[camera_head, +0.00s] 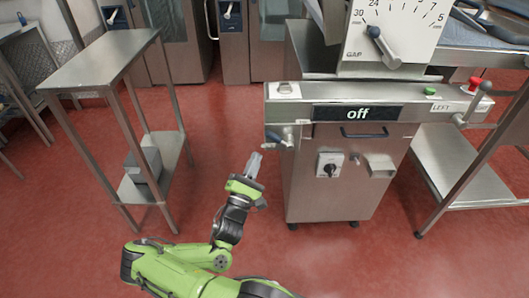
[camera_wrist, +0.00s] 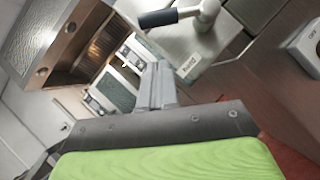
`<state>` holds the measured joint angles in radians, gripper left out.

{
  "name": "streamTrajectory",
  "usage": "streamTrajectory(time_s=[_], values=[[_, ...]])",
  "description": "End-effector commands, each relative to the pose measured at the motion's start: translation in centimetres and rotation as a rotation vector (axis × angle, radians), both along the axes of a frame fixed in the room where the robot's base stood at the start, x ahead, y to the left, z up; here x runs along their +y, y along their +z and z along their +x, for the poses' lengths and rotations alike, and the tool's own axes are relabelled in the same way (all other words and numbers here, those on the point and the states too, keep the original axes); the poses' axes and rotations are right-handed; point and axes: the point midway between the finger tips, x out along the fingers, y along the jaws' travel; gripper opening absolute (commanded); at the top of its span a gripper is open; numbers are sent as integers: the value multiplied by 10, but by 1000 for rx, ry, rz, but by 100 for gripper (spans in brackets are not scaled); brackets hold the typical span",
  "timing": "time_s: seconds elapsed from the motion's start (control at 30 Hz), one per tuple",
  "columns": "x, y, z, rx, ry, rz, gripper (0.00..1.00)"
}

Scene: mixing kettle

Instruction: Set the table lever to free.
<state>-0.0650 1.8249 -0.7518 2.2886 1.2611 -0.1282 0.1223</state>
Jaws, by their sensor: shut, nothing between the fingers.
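A short lever (camera_head: 280,138) with a dark grip and pale metal hub sticks out from the left side of the steel machine, below its "off" panel. In the wrist view, the lever's dark handle (camera_wrist: 160,18) points left from its round metal hub at the top. A small white label (camera_wrist: 189,66) sits below the hub; its text is not clearly legible. My gripper (camera_head: 255,161) is shut and empty, to the lower left of the lever and apart from it. Its closed fingers (camera_wrist: 158,68) show below the handle in the wrist view.
The machine (camera_head: 340,185) carries a gap dial (camera_head: 395,30) with its own handle above, and a rotary switch (camera_head: 330,166) on its front. Another lever (camera_head: 472,110) is at the right. A steel side table (camera_head: 100,58) stands left; red floor between is clear.

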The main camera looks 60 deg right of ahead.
Motion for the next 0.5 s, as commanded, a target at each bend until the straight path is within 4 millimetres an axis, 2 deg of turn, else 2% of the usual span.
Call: streamTrajectory(time_s=[0.07,0.23,0.5], values=[[-14,8,-3,-1,-4,-3,0],[-24,28,-15,1,-4,-2,0],[-28,35,-18,1,-2,0,0]])
